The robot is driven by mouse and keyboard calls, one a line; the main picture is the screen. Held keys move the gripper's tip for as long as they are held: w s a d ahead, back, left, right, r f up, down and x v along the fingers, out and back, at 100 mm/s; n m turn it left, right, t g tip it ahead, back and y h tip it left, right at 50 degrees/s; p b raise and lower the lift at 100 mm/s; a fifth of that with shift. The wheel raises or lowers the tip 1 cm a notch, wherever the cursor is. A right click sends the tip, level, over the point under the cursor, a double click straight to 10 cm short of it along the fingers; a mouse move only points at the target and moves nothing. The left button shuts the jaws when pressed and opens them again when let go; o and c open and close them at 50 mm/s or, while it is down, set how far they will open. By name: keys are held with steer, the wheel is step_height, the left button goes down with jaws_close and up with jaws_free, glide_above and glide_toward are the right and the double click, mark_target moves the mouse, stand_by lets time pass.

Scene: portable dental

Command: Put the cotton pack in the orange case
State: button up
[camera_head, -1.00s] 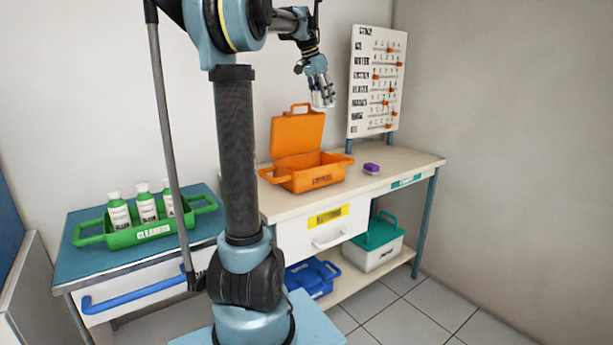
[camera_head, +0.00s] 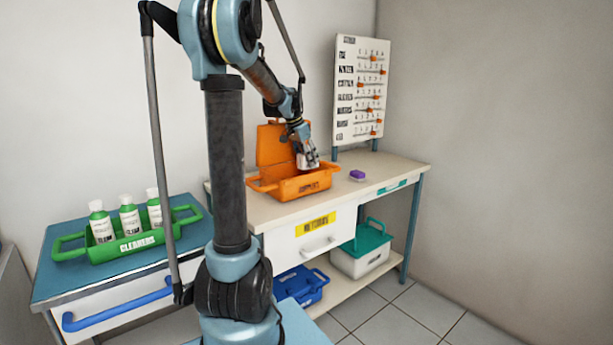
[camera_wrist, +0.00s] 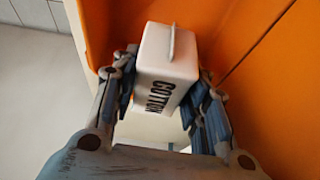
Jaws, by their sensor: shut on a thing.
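The open orange case (camera_head: 305,188) stands on the bench with its lid (camera_head: 268,147) raised at the back. My gripper (camera_head: 308,162) is low over the case's opening, in front of the lid. I cannot tell whether the pack touches the case floor.
A purple block (camera_head: 357,175) lies right of the case. A label board (camera_head: 361,90) stands at the bench's back right. A teal-lidded box (camera_head: 360,257) and blue case (camera_head: 302,287) are below.

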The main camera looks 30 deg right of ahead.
steer(key=shift+f, duration=3.35)
steer(key=o, duration=1)
steer(key=shift+v, duration=3.8)
steer(key=shift+d, duration=0.1)
